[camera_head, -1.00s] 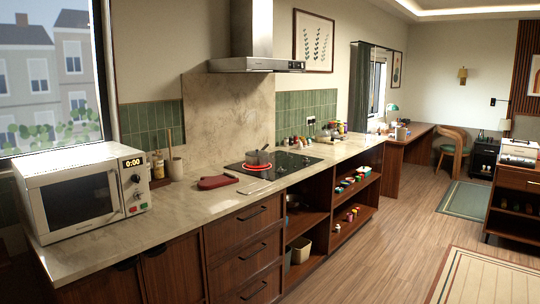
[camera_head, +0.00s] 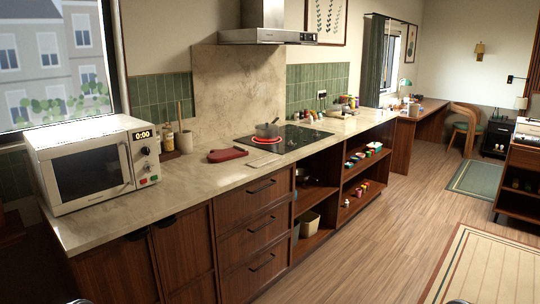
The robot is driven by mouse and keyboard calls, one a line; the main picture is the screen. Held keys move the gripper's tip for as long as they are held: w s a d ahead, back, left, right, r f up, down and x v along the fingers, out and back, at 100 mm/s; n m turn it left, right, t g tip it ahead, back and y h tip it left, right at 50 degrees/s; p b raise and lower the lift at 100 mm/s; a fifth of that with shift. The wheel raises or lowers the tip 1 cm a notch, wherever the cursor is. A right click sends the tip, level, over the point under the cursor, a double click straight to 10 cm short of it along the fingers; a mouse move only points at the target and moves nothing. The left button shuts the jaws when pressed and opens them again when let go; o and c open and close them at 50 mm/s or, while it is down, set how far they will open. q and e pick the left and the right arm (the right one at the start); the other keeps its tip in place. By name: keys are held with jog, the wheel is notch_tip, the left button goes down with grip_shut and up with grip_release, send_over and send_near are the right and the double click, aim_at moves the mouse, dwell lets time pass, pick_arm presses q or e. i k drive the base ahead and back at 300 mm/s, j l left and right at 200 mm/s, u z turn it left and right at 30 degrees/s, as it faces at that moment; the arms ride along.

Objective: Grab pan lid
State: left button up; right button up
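A small grey pot (camera_head: 267,130) with a handle stands on the black cooktop (camera_head: 300,139), over a glowing red ring. I cannot make out a separate pan lid on the pot or on the counter; at this distance the pot's top is too small to read. A dark round vessel (camera_head: 300,174) sits in the upper open shelf below the cooktop, partly in shadow, and I cannot tell whether it has a lid. Only small grey bits of my own body show at the bottom edge. Neither gripper can be seen.
A white microwave (camera_head: 92,165) stands on the counter's left end. A dark red board or mitt (camera_head: 227,155) lies left of the cooktop. A light bin (camera_head: 309,223) and small items fill the open shelves. The wooden floor (camera_head: 375,250) before the cabinets is clear.

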aim_at(267, 126)
jog(key=i+l+z, duration=0.3)
jog(key=i, duration=0.15)
jog(key=i+l+z, duration=0.2)
jog(key=i+z, duration=0.15)
jog(key=i, duration=0.15)
jog(key=i+z, duration=0.3)
jog(key=i, duration=0.2)
jog(key=i+l+u, duration=0.15)
jog(key=i, duration=0.35)
jog(key=i+u, duration=0.1)
jog(key=i, duration=0.45)
jog(key=i+l+u, duration=0.15)
jog(key=i, duration=0.35)
jog(key=i+l+u, duration=0.1)
jog(key=i+l, duration=0.25)
jog(key=i, duration=0.15)
jog(key=i+l+u, duration=0.35)
jog(key=i, duration=0.15)
